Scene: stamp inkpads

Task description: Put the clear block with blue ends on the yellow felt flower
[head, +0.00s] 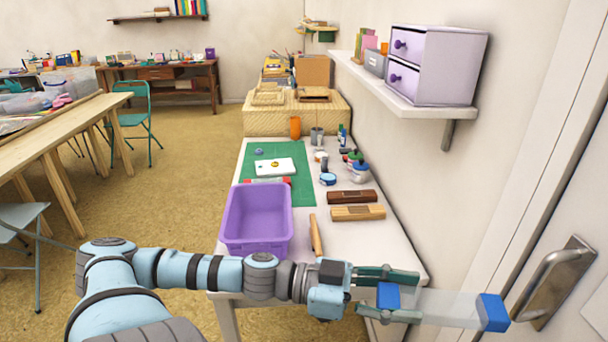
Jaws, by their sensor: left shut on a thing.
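My left gripper (405,296) reaches across the front of the table from the left and is shut on the clear block with blue ends (450,305). One blue end sits between the fingers. The clear middle and the other blue end stick out to the right, past the table's edge and in front of the door. The yellow felt flower (275,164) looks small, on a white board (287,169) on the green mat at the far part of the table, well away from the block. My right gripper is not in view.
A purple bin (257,245) stands at the table's front left. A wooden-handled tool (316,237), a tan block (358,212) and a dark block (351,196) lie to its right. Small jars and pots (328,179) stand right of the green mat (303,187). A shelf (398,96) juts from the right wall.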

